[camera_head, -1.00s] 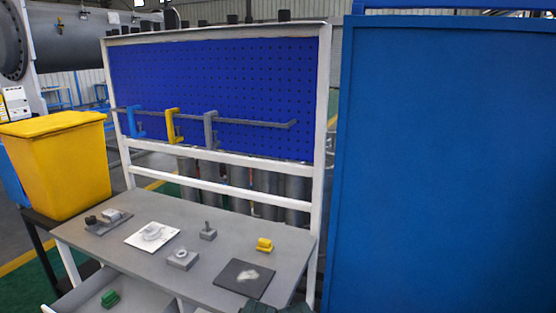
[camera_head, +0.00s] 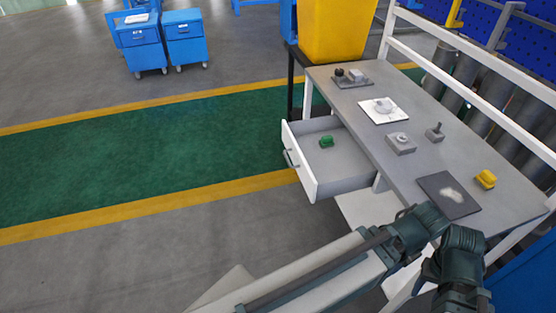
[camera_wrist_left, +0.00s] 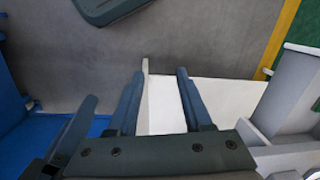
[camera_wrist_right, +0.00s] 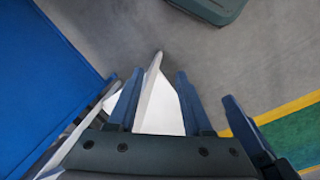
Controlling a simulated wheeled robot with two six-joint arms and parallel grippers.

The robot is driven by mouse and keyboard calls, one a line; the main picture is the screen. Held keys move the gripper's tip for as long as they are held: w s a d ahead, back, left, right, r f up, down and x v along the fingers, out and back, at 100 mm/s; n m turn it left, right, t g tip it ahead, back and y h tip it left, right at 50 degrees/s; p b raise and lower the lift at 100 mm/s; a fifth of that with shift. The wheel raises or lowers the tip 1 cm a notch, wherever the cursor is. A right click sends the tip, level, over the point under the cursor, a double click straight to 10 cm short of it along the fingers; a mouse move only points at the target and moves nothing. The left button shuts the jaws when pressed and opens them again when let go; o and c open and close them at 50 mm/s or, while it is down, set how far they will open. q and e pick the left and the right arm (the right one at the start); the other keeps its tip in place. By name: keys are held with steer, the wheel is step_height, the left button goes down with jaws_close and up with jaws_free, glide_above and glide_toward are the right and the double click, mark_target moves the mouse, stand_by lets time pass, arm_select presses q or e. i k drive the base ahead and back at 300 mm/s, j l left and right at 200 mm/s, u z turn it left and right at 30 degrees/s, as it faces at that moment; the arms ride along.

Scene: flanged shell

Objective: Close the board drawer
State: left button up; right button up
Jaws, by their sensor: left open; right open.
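The board drawer is pulled out from under the left front of the grey workbench in the head view. Its white front panel (camera_head: 303,172) has a grey handle (camera_head: 290,157), and a green part (camera_head: 326,141) lies inside. My arms come in at the bottom of the head view, to the right of the drawer and apart from it; the jaws are hard to make out there. My left gripper (camera_wrist_left: 159,73) is open in its wrist view, with a white panel behind the fingers. My right gripper (camera_wrist_right: 158,72) is open in its wrist view, with a white piece seen between the fingers.
The bench top (camera_head: 408,160) carries several small parts, a white plate (camera_head: 372,114) and a dark plate (camera_head: 449,196). A yellow bin (camera_head: 335,30) stands beyond the bench. Blue carts (camera_head: 140,45) stand far left. The floor left of the drawer is clear. A blue surface (camera_wrist_right: 35,80) is close in the right wrist view.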

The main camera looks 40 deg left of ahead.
mark_target(330, 151)
steer(key=u, duration=1.35)
